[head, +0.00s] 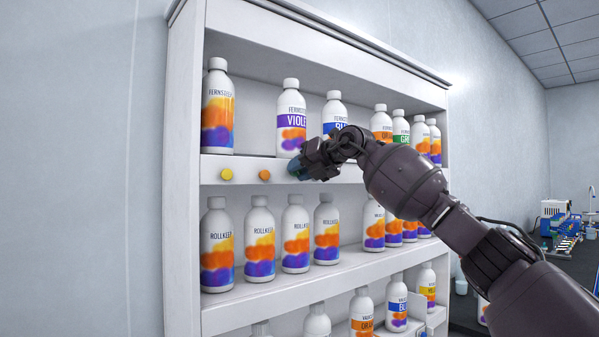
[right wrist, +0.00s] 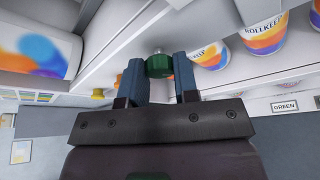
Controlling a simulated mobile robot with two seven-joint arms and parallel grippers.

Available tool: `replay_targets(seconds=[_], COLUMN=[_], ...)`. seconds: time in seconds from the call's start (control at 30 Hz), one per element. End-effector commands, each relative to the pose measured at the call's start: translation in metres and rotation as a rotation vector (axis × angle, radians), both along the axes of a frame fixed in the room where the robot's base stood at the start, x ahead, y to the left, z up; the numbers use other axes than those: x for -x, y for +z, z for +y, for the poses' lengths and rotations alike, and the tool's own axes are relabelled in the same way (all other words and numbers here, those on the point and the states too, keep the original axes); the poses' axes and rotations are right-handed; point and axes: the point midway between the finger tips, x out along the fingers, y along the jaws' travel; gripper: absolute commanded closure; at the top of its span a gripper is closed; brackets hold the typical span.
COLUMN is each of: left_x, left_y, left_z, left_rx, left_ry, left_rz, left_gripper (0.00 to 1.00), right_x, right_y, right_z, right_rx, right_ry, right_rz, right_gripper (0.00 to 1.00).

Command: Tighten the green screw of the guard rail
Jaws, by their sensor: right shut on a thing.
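The guard rail (head: 245,168) is the white strip along the front of the upper shelf. The green screw (right wrist: 159,66) sits at the rail in the right wrist view, with a bit of bright metal showing at its far end. My right gripper (head: 298,168) is at the rail and hides the green screw in the head view. In the right wrist view its two blue fingers (right wrist: 159,78) stand on either side of the green screw and are shut on it. My left gripper is not in view.
A yellow screw (head: 227,174) and an orange screw (head: 265,175) sit on the rail to the left of my gripper. Fernsteen bottles (head: 218,110) stand behind the rail, and Rollkeep bottles (head: 217,245) on the shelf below. A GREEN label (right wrist: 285,106) shows in the wrist view.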

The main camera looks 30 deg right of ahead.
Motion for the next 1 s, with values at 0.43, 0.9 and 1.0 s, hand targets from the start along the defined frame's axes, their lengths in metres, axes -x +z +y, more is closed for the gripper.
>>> replay_targets(seconds=[0.43, 0.9, 1.0], left_x=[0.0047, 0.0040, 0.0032], left_y=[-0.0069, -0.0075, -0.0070], left_z=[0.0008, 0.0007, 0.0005], left_rx=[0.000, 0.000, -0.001], left_ry=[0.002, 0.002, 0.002], left_rz=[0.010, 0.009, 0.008], left_gripper=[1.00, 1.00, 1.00], right_x=[-0.0002, 0.0000, 0.0000], right_y=[-0.0021, -0.0026, -0.0024], right_z=[-0.0026, -0.0031, -0.0031], right_rx=[-0.407, -0.654, -0.676], right_ry=[-0.002, -0.001, -0.001], right_rz=[0.031, 0.049, 0.051], right_gripper=[0.95, 0.95, 0.95])
